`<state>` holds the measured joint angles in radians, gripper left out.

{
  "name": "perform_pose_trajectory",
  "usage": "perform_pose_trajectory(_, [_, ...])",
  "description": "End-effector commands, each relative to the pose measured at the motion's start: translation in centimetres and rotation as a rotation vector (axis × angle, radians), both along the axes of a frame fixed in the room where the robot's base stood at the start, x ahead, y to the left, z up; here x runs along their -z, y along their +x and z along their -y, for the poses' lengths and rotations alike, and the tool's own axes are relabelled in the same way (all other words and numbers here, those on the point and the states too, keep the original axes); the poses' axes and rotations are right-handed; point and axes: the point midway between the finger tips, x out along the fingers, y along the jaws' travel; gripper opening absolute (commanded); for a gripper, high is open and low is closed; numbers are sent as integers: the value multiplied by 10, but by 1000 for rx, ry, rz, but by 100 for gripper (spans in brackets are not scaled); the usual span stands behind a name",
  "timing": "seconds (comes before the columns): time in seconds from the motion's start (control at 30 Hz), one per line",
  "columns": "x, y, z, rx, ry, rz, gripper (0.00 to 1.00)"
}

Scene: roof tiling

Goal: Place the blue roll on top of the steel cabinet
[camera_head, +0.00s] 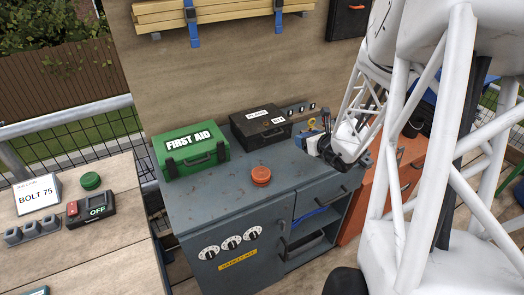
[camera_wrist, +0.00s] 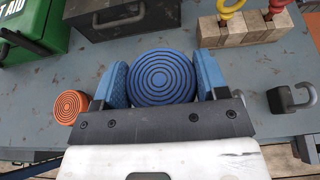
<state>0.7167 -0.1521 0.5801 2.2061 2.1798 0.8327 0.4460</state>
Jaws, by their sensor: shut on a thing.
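The blue roll (camera_wrist: 151,77) shows in the wrist view with its ringed end towards the camera. My gripper (camera_wrist: 157,78) is shut on it, with a blue finger pad on each side. In the head view my gripper (camera_head: 314,146) is at the right part of the steel cabinet (camera_head: 208,205), over its grey top. The roll is hard to make out there beside the blue fingers. Its underside is hidden, so I cannot tell whether it touches the top.
An orange roll (camera_head: 261,175) stands on the cabinet top, left of my gripper. A green first aid box (camera_head: 191,149) and a black case (camera_head: 262,127) stand behind. A wooden block with coloured hooks (camera_wrist: 244,27) and a padlock-like piece (camera_wrist: 291,98) are close by.

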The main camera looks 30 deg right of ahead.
Motion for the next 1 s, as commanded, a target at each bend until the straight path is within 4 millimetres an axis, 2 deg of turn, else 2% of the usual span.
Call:
perform_pose_trajectory(0.17, [10,0,0,-1,1,-2,41])
perform_pose_trajectory(0.43, [37,0,0,-1,1,-2,41])
perform_pose_trajectory(0.87, [41,0,0,-1,0,-1,41])
perform_pose_trajectory(1.0, [50,0,0,0,3,-1,41])
